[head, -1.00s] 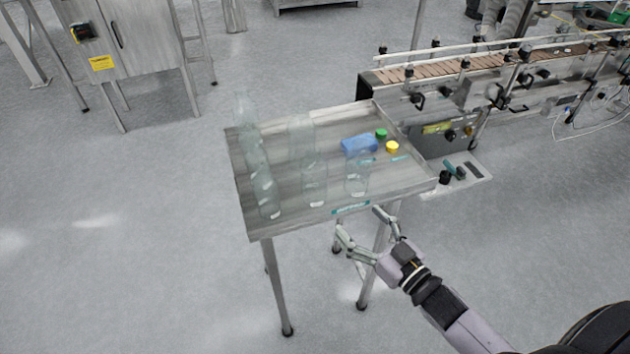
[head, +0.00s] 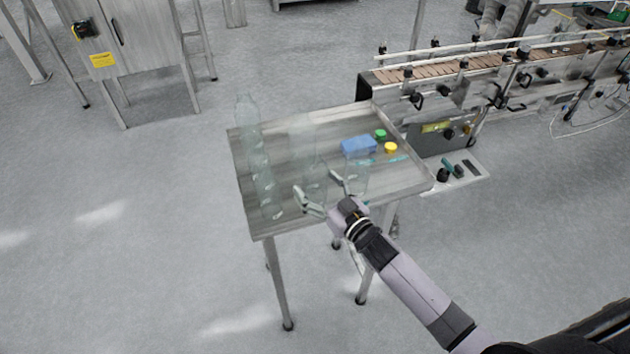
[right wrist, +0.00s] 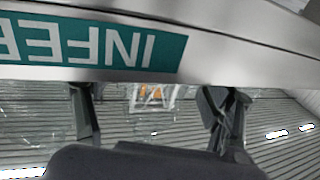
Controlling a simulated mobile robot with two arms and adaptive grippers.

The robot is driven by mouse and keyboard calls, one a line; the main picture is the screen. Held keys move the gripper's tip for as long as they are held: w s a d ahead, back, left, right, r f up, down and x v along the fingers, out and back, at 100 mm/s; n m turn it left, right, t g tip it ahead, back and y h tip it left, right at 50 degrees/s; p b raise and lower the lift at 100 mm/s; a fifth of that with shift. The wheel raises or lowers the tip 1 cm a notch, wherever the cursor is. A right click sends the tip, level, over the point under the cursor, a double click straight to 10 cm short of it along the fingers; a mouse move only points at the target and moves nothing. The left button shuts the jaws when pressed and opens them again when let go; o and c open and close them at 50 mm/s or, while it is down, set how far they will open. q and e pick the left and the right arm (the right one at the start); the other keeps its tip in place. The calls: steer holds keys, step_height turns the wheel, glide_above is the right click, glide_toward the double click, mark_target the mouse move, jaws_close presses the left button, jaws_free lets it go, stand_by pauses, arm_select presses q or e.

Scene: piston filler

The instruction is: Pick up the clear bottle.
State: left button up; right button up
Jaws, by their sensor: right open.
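Several clear bottles stand on the steel table (head: 285,140). A left row runs from a back bottle (head: 246,108) to a front bottle (head: 270,203). A middle column (head: 303,130) and a right front bottle (head: 357,174) are faint. My right gripper (head: 316,181) is open at the table's front edge, its fingers pointing toward the middle and right front bottles and partly covering them. In the right wrist view, the open fingers (right wrist: 150,97) have a clear outline with an orange patch between them; I cannot tell which bottle it is. My left gripper is out of view.
A blue block (head: 358,146), a green cap (head: 380,134) and a yellow cap (head: 391,147) lie at the table's right. A teal label (right wrist: 90,42) shows large in the right wrist view. A conveyor (head: 470,68) stands behind right.

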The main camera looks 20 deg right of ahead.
steer(key=shift+x, duration=0.75)
steer(key=shift+c, duration=0.3)
steer(key=c, duration=1.2)
